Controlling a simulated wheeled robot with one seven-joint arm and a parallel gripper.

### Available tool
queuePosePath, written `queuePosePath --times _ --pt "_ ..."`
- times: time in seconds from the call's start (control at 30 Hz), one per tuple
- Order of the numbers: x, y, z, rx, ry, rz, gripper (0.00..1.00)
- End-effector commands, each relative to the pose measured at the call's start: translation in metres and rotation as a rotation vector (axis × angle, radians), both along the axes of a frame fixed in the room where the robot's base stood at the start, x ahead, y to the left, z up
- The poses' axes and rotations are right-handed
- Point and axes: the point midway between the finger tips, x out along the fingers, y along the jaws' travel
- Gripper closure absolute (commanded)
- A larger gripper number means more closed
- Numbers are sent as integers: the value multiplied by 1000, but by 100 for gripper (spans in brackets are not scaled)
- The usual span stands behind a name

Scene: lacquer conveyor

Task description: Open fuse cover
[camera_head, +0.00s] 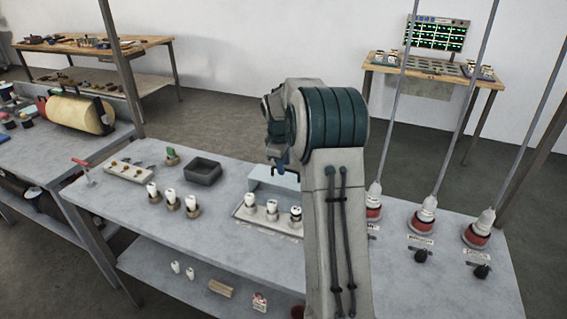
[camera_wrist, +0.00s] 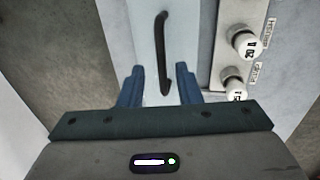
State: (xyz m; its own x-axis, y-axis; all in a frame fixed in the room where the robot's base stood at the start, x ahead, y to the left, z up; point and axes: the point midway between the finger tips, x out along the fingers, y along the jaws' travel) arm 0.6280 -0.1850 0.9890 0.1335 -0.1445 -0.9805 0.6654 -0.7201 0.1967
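The fuse cover (camera_head: 270,178) is a pale blue panel at the back of the white fuse base (camera_head: 246,212), on the middle of the grey bench, partly hidden by my arm. In the wrist view the cover (camera_wrist: 143,35) carries a dark curved handle (camera_wrist: 162,50). My gripper (camera_wrist: 159,72) is open, its two blue fingers apart on either side of the lower part of the handle. I cannot tell whether they touch it. White fuses (camera_wrist: 245,44) stand in the base to the right of the cover in the wrist view.
Loose white fuses in holders (camera_head: 171,199) and a dark grey tray (camera_head: 203,170) stand left of the base. Red-based insulators (camera_head: 425,217) with tall rods stand at the right, with black knobs (camera_head: 420,255) in front. A grey post rises at the bench's left end.

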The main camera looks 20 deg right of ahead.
Motion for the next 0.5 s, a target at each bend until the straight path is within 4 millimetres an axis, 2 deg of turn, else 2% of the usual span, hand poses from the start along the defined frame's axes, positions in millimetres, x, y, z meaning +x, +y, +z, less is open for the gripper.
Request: queuePosePath --times 0.17,0.5 --pt "-2 2 16 -1 -2 -1 69" --pt "-11 13 91 -2 -6 1 69"
